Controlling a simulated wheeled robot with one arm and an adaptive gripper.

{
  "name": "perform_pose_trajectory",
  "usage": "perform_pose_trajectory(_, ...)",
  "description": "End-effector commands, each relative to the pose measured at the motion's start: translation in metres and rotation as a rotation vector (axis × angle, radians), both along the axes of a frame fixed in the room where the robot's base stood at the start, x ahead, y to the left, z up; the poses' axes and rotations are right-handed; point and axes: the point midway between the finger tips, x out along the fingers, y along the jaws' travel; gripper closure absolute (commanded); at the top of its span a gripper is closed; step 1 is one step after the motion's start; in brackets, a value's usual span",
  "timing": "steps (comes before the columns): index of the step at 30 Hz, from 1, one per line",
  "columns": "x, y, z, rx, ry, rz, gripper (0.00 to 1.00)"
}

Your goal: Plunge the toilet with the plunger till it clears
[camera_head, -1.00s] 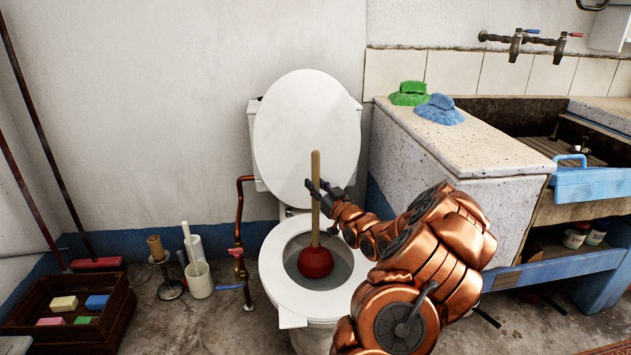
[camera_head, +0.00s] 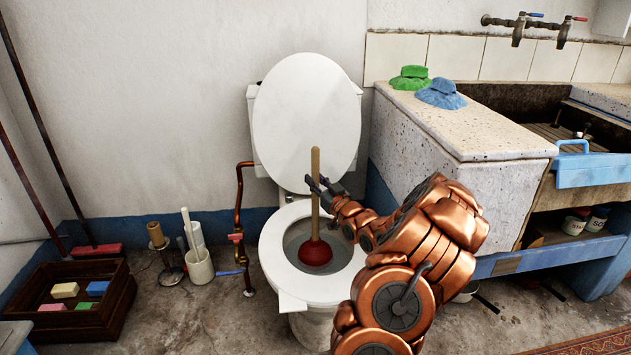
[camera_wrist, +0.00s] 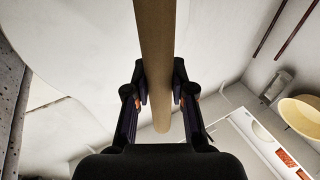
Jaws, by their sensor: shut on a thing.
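The plunger has a wooden handle (camera_head: 315,170) and a dark red rubber cup (camera_head: 315,252). It stands upright, with its cup inside the bowl of the white toilet (camera_head: 283,275). The toilet's lid (camera_head: 307,115) is raised against the tank. My gripper (camera_head: 318,189) is shut around the handle at about mid-height. In the wrist view, the gripper's two fingers (camera_wrist: 160,88) press on the handle (camera_wrist: 155,40) from both sides. Whether the cup seals against the bottom of the bowl cannot be told.
A stone washtrough (camera_head: 455,125) with green and blue cloth hats on it stands close on the right. A copper pipe (camera_head: 240,205), a brush holder (camera_head: 200,266) and a wooden crate (camera_head: 70,322) with sponges are at left.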

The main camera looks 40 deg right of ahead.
Motion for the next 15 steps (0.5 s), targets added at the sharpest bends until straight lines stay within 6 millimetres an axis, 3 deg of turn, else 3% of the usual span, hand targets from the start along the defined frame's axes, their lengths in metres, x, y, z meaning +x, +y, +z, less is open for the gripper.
perform_pose_trajectory(15, 0.000, 0.000, -0.028, -0.001, -0.003, 0.000, 1.00)
